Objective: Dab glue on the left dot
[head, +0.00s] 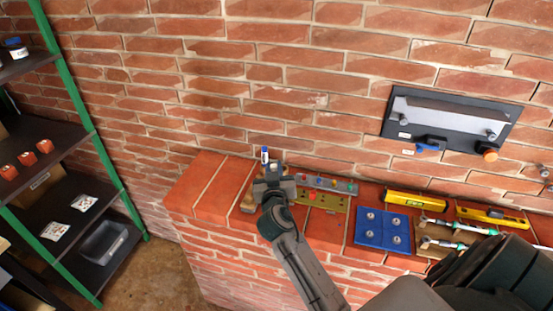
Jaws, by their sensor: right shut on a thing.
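My right gripper (270,175) is over the left part of the brick ledge. It is shut on a small white tube with a blue cap (265,154), which sticks up above the jaws, upright. The jaws hide its lower part. I cannot make out a left dot on the wall or ledge. My left gripper is not in view.
A dark panel with a metal bar (445,112) is on the wall. A green-framed shelf (75,90) stands left.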

